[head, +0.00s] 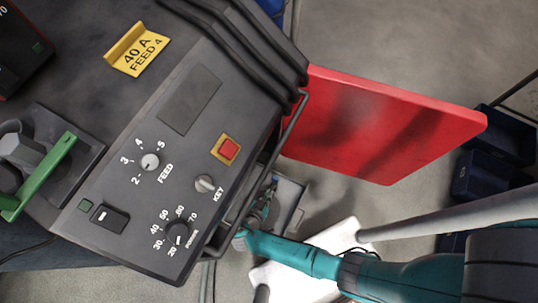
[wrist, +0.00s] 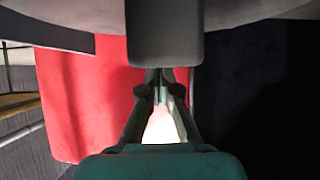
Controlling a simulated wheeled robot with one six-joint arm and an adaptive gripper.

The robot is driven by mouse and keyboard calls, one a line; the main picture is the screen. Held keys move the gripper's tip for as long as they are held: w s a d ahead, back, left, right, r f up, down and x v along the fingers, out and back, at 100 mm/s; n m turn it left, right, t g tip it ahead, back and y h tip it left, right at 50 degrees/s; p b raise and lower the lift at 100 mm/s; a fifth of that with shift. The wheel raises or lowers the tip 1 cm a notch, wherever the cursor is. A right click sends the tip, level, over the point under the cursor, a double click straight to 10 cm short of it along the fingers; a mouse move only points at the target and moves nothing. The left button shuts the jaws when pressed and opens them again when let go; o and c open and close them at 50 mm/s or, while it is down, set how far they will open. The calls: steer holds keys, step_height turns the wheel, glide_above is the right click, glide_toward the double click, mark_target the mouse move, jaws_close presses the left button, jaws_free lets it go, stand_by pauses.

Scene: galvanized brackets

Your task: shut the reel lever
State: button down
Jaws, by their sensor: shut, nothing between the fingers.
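My gripper (head: 264,196) is at the lower right side of the dark grey machine (head: 190,95), partly hidden behind its black side rail. In the wrist view my gripper (wrist: 161,88) is shut, with its fingertips together and nothing between them. A dark grey rounded block (wrist: 165,35) stands just ahead of the fingertips and overlaps them in the picture. It may be the reel lever, but I cannot tell for sure, nor whether they touch. I cannot make out the lever in the head view.
A red panel (head: 385,125) sticks out from the machine's right side, and also shows in the wrist view (wrist: 85,100). The front carries a red button (head: 228,149), a key switch (head: 204,184) and dials. Dark blue bins (head: 480,172) stand at right.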

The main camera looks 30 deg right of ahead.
steer(key=shift+s+a+f, duration=0.15)
steer(key=shift+f, duration=0.2)
steer(key=shift+s+a+f, duration=0.1)
steer(key=shift+f, duration=0.25)
